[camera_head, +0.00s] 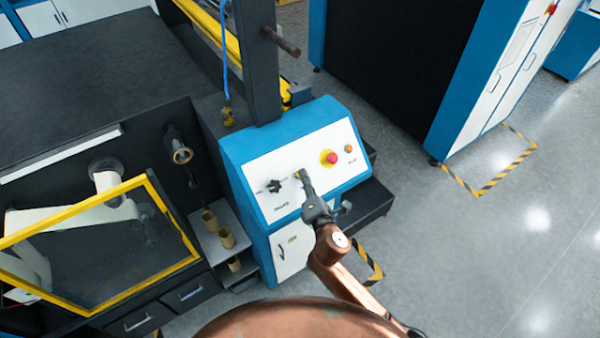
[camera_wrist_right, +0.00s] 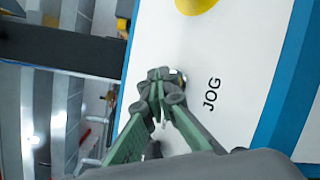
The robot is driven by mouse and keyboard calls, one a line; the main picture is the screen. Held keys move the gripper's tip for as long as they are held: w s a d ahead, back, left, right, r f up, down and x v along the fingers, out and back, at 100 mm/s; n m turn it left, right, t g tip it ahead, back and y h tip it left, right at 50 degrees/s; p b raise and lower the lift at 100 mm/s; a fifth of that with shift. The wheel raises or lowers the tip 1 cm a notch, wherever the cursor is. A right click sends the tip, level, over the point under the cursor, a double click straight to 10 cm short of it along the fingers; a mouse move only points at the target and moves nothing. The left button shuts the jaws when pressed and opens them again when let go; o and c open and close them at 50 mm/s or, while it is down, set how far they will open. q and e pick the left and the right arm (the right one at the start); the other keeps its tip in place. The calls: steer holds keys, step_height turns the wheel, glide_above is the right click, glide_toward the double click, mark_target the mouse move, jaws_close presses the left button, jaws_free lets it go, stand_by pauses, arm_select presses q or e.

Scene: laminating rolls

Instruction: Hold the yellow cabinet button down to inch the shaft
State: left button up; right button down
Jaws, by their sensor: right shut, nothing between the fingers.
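The yellow button (camera_head: 298,174) is on the white sloped panel (camera_head: 262,165) of the blue cabinet, mostly hidden by my right gripper. My right gripper (camera_head: 303,174) is shut and empty, with its fingertips at the button. In the right wrist view the closed fingertips (camera_wrist_right: 160,77) cover most of a small round button with a metal rim (camera_wrist_right: 181,78), beside the printed word JOG. Whether the button is pressed in cannot be told. The shaft cannot be made out for sure. My left gripper is not in view.
A red stop button (camera_head: 331,157) on a yellow base and a small orange button (camera_head: 348,149) sit right of the gripper. A black selector knob (camera_head: 273,186) is to its left. A yellow-framed guard (camera_head: 170,225) stands at the left. The grey floor at right is open.

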steer(key=shift+s+d+r, duration=0.15)
steer(key=shift+s+r, duration=0.15)
steer(key=shift+r, duration=0.05)
steer(key=shift+p, duration=0.3)
steer(key=s+d+r+p, duration=0.1)
steer(key=p, duration=0.1)
steer(key=s+d+r+p, duration=0.1)
steer(key=r+p, duration=0.1)
steer(key=shift+s+r, duration=0.25)
steer(key=shift+s, duration=0.15)
stand_by(0.6)
